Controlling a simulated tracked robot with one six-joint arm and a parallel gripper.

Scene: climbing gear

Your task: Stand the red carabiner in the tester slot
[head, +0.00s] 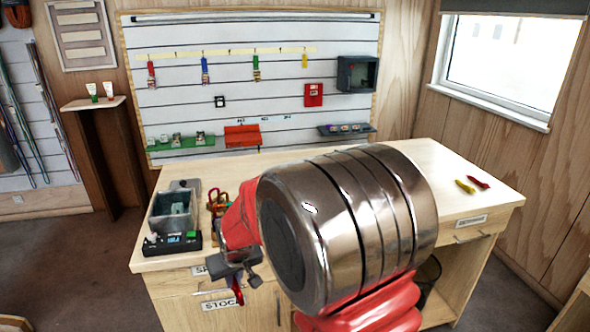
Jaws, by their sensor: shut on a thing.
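My gripper (240,274) is in front of the bench's front edge, at the left, pointing down. A black box with a lit green display (172,242), which looks like the tester, sits at the bench's left front corner, left of my gripper. I cannot make out its slot.
A grey bin (157,222) stands behind the black box. Several coloured carabiners on a small rack (217,203) are right of it, partly behind my arm. Yellow (464,187) and red (478,182) pieces lie on the bench (465,207) at right. My arm hides the bench's middle.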

